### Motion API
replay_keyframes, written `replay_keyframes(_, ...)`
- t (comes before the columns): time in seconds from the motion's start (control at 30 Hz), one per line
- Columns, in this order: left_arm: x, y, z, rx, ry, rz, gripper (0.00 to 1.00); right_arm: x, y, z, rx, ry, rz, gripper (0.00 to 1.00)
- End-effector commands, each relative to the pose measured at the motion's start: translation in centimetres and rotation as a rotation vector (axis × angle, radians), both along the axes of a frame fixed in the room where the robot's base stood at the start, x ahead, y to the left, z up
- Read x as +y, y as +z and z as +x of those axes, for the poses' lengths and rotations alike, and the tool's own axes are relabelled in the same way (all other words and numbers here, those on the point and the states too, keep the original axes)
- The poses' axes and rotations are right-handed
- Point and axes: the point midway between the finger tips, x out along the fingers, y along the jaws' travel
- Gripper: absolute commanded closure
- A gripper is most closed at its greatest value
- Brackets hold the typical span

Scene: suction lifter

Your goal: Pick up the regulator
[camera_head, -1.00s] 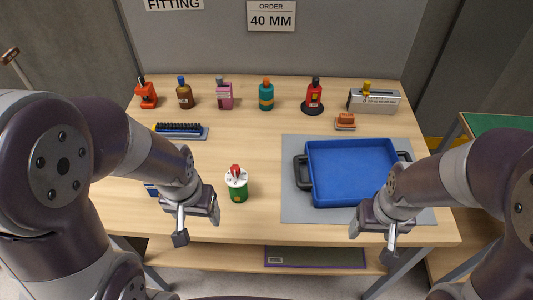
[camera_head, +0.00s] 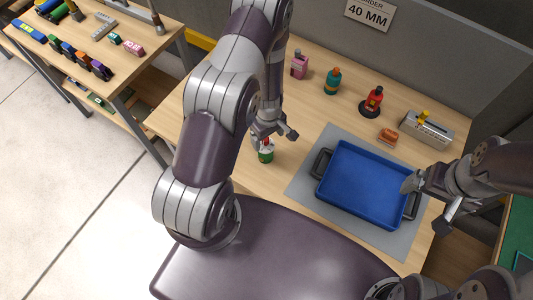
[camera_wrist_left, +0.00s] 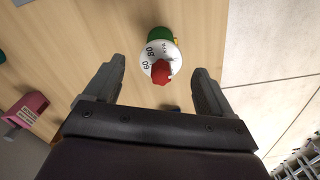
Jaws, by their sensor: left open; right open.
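The likely regulator (camera_head: 266,155) is a small green-and-white cylinder with a red knob, on the table left of the blue tray. In the left wrist view the regulator (camera_wrist_left: 160,60) shows its white numbered dial and red knob between my open fingers. My left gripper (camera_head: 274,138) is open just above it; I cannot tell whether it touches. My right gripper (camera_head: 425,205) is open and empty at the right end of the tray.
A blue tray (camera_head: 333,192) with black handles lies on a grey mat (camera_head: 305,178). Pink (camera_head: 299,66), teal (camera_head: 332,82) and red (camera_head: 373,100) bottles, an orange block (camera_head: 388,136) and a grey box with a yellow knob (camera_head: 427,128) stand behind. Another table (camera_head: 105,45) stands left.

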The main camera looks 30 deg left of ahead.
Motion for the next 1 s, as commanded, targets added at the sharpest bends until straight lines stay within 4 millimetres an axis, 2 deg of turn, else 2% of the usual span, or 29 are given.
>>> replay_keyframes(0.3,0.7,-5.2,0.2,0.001,-0.001,0.000,0.16,0.0,-2.6,0.0,-0.002,0.000,0.000,0.00)
replay_keyframes(0.57,0.7,-5.4,0.2,0.001,-0.002,0.000,0.16,0.0,-2.5,0.1,-0.002,0.000,0.000,0.00)
replay_keyframes(0.6,0.7,-5.4,0.2,0.001,-0.002,0.000,0.23,0.0,-2.5,0.1,-0.002,0.000,0.000,0.00)
replay_keyframes(0.67,0.7,-5.4,0.2,0.001,-0.002,0.000,0.42,0.0,-2.5,0.1,-0.002,0.000,0.000,0.00)
replay_keyframes(0.8,0.7,-5.4,0.2,0.001,-0.002,0.000,0.88,0.0,-2.5,0.1,-0.002,0.000,0.000,0.00)
replay_keyframes(1.0,0.7,-5.4,0.2,0.001,-0.002,0.000,0.89,0.0,-2.5,0.1,-0.002,0.000,0.000,0.00)
